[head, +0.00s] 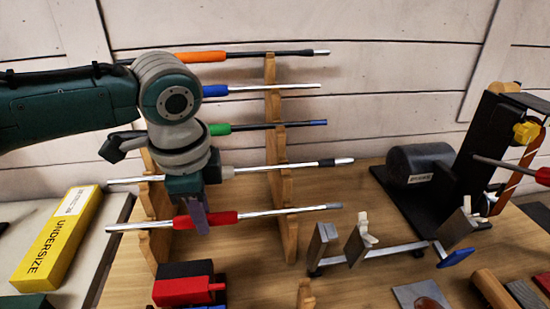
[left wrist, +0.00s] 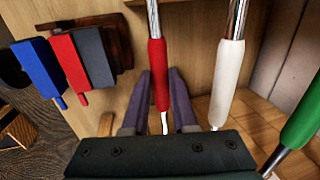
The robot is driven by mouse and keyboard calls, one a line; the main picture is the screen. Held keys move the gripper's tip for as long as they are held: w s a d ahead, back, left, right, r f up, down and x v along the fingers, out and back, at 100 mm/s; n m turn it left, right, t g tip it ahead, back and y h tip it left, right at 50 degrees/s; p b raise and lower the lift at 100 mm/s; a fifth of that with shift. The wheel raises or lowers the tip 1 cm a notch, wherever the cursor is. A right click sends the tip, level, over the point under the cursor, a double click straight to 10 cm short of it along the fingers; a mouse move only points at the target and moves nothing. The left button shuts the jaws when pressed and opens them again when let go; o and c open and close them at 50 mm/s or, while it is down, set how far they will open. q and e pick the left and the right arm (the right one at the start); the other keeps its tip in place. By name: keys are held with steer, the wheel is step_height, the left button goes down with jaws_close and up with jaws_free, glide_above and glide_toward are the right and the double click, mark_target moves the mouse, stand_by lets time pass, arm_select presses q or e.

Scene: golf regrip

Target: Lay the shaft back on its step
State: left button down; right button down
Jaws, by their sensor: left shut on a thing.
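The shaft with the red grip (head: 222,218) lies almost level across the lowest part of the stepped wooden rack (head: 289,235). My left gripper (head: 199,217) comes down from above and is shut on the red grip. In the left wrist view the red grip (left wrist: 157,70) sits between the purple fingers of my left gripper (left wrist: 160,103). Whether the shaft touches its step or hangs just above it, I cannot tell. The shaft with the white grip (head: 226,171) lies one step higher, partly hidden by my gripper. My right gripper is not in view.
Shafts with green (head: 218,129), blue (head: 215,91) and orange grips (head: 200,57) lie on higher steps. Red and black blocks (head: 188,289) stand close in front. A metal clamp stand (head: 372,254) and black machine (head: 420,165) are at right.

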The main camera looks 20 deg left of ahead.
arm_select(q)
steer(key=c, duration=0.6)
jaws_free()
steer(key=r, duration=0.3)
steer(key=s+r, duration=0.1)
steer(key=r, duration=0.2)
steer(key=d+r+p, duration=0.1)
steer(key=r, duration=0.2)
steer(key=shift+s+r, duration=0.3)
steer(key=shift+r, duration=0.1)
steer(key=shift+f, duration=0.1)
